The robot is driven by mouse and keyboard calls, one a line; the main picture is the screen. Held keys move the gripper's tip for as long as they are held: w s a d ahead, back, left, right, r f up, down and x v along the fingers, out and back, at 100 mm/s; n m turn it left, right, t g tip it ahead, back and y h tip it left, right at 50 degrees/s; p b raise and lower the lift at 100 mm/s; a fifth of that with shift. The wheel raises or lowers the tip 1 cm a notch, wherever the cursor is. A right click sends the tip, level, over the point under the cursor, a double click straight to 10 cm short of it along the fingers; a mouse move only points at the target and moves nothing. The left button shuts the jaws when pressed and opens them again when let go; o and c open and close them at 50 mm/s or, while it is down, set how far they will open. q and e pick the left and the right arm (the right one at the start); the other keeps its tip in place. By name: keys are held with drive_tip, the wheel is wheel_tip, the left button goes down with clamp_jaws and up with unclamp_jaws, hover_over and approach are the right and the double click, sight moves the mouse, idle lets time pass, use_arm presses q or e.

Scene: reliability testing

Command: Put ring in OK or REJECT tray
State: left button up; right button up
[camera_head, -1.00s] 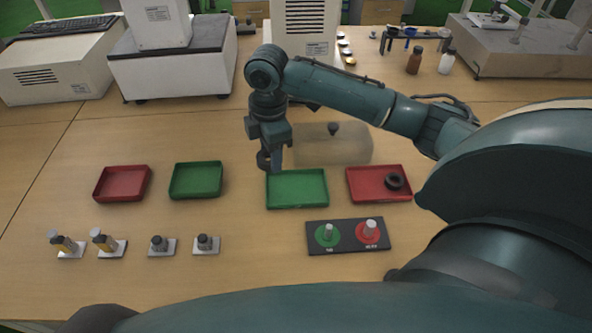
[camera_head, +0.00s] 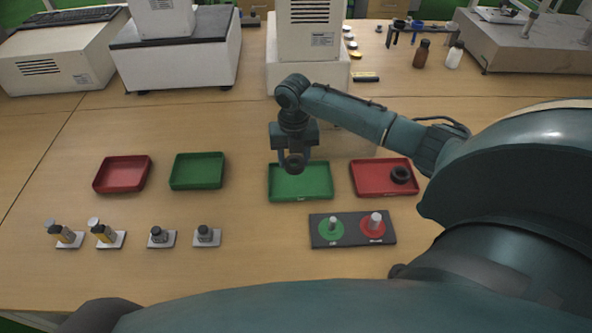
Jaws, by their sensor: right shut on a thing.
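My right gripper (camera_head: 294,155) points down over the back part of the right green tray (camera_head: 302,193). It is shut on a dark ring (camera_head: 295,164), held above the tray. The right red tray (camera_head: 372,188) stands just right of that green tray and holds another dark ring (camera_head: 400,175) near its right side. A black gauge plate (camera_head: 352,240) with a green disc and a red disc, each with a metal peg, lies in front of these trays. My left gripper does not show.
Another red tray (camera_head: 122,174) and green tray (camera_head: 197,171) stand empty at the left. Several small parts on white plates (camera_head: 109,240) stand in front of them. White machines (camera_head: 178,50) and bottles (camera_head: 421,54) stand at the back. The table between the left and right trays is clear.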

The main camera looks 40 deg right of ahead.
sight(294, 181)
drive_tip(key=shift+f, duration=2.95)
drive_tip(key=shift+f, duration=0.15)
drive_tip(key=o, duration=1)
